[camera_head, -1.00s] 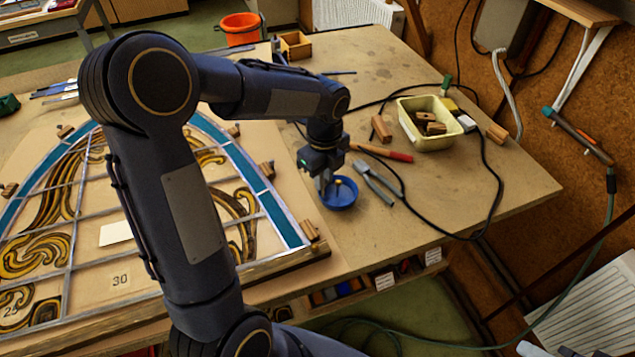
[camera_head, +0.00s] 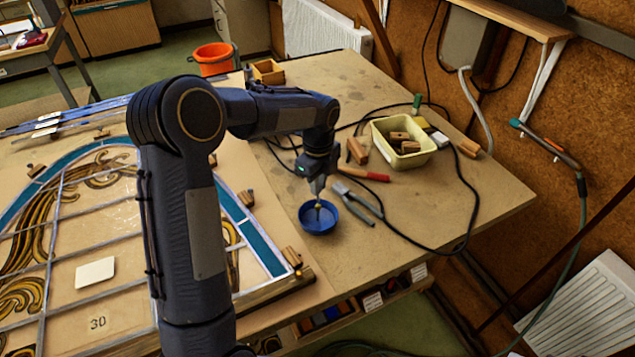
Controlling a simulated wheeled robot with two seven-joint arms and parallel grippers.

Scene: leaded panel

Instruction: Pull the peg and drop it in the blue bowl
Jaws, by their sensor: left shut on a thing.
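The blue bowl (camera_head: 334,226) stands on the bench, right of the leaded panel (camera_head: 262,250). My left gripper (camera_head: 318,192) points down over the bowl. It is shut on the small peg (camera_head: 318,205), which shows as a thin pale tip below the fingers, over the bowl's inside. I cannot tell whether the tip touches the bowl. My left arm hides part of the panel. My right gripper is not in view.
Pliers (camera_head: 358,202) lie close to the bowl's right side. A red-handled tool (camera_head: 366,175) and a cream tub (camera_head: 404,150) of wooden blocks are behind. A black cable (camera_head: 472,210) loops on the right.

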